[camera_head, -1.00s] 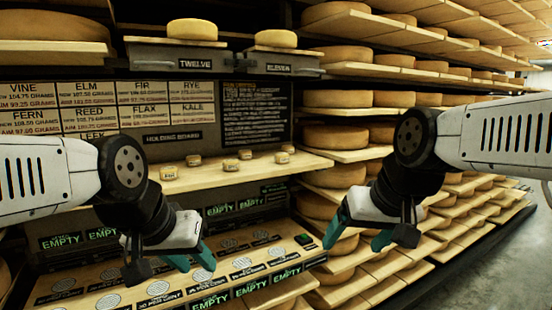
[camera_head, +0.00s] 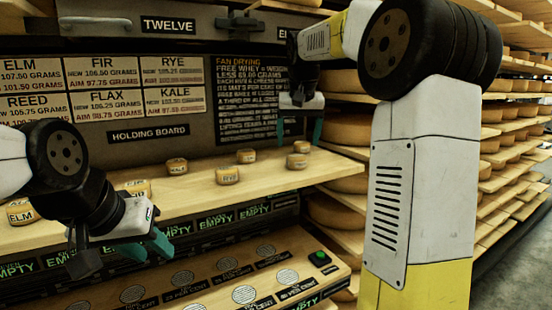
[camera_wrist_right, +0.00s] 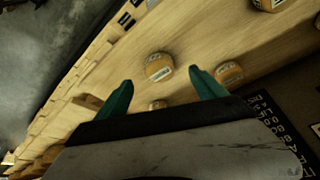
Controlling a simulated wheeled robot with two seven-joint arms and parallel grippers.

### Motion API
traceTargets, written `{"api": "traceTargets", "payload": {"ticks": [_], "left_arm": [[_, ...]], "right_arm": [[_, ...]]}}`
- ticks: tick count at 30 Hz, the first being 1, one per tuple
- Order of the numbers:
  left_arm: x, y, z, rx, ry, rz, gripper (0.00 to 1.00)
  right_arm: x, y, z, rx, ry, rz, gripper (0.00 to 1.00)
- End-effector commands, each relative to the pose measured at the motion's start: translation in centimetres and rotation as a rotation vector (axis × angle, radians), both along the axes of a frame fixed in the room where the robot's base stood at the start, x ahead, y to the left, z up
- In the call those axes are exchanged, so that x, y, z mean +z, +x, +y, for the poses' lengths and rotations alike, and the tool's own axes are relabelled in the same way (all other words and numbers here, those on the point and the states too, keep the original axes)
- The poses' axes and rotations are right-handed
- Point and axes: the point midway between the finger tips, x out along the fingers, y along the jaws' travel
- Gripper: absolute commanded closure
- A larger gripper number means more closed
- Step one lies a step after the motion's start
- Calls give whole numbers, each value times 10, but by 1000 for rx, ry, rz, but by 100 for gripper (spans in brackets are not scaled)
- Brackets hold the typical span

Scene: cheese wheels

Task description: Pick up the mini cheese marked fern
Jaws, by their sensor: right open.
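Several mini cheeses stand on the holding board (camera_head: 200,200). One front cheese reads RYE (camera_head: 228,174) and the left one reads ELM (camera_head: 20,213). I cannot read FERN on any cheese; labels on the right-hand cheeses (camera_head: 296,160) are too small. My right gripper (camera_head: 300,132) is open and empty above the board's right end, near these cheeses. In the right wrist view, a labelled cheese (camera_wrist_right: 158,67) shows beyond the gap between the open fingers, with another (camera_wrist_right: 229,73) just right of the right finger. My left gripper (camera_head: 155,250) hangs in front of the board; its finger gap is unclear.
A dark text panel (camera_head: 252,95) and weight cards (camera_head: 130,88) stand behind the board. Below is a lower shelf with round marked spots (camera_head: 244,294) and a green button (camera_head: 320,258). Racks of large cheese wheels (camera_head: 338,211) stand to the right.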

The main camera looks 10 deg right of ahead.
Motion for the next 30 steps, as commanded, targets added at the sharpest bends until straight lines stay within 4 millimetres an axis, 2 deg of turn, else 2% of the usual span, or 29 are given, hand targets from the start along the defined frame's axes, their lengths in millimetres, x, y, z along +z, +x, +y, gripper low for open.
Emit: {"api": "traceTargets", "payload": {"ticks": [18,26,27,30], "left_arm": [[0,0,0,0,0,0,64],[0,0,0,0,0,0,64],[0,0,0,0,0,0,64],[0,0,0,0,0,0,64]], "right_arm": [[-66,32,-7,-2,-2,2,20],[-70,34,-7,-2,-1,0,20],[-70,34,-7,-2,-1,0,22],[-70,34,-7,-2,-1,0,42]]}}
